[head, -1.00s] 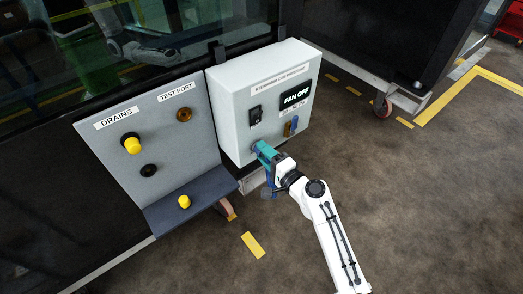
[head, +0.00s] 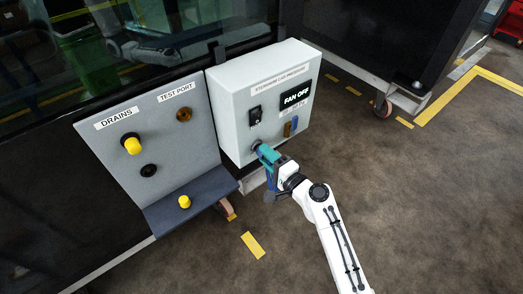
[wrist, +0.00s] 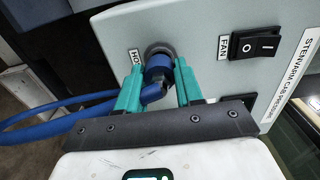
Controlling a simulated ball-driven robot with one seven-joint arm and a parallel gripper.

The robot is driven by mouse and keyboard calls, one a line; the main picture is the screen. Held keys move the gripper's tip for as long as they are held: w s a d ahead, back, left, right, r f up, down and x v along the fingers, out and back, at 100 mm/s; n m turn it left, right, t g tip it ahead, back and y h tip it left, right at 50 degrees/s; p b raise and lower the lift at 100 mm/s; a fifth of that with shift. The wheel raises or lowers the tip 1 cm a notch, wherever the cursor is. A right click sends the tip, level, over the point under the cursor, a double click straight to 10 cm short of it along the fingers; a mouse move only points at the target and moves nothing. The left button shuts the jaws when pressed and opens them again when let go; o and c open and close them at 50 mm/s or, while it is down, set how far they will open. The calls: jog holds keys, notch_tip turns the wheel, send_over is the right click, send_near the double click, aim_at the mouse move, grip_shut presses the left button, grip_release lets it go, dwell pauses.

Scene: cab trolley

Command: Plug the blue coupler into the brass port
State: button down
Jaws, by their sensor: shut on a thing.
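The blue coupler (wrist: 158,62) is between the teal fingers of my gripper (wrist: 159,85), which is shut on it, in the wrist view. Its front is at a grey round socket (wrist: 159,48) on the control box, beside a partly hidden label starting "HO". I cannot tell whether it is seated there or just clear. A blue hose (wrist: 62,118) runs from it to the left. In the head view my gripper (head: 264,152) is at the box's lower left corner. The brass port (head: 184,114) is under the "TEST PORT" label on the grey panel, up and left of my gripper, and looks empty.
The grey panel also has a yellow-capped drain (head: 132,144) and a black port (head: 149,170). A dark shelf (head: 192,199) with a yellow cap (head: 184,202) juts out below. The control box (head: 232,120) stands out to the right of the panel. The floor in front is open.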

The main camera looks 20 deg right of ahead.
jog(key=shift+v, duration=2.4)
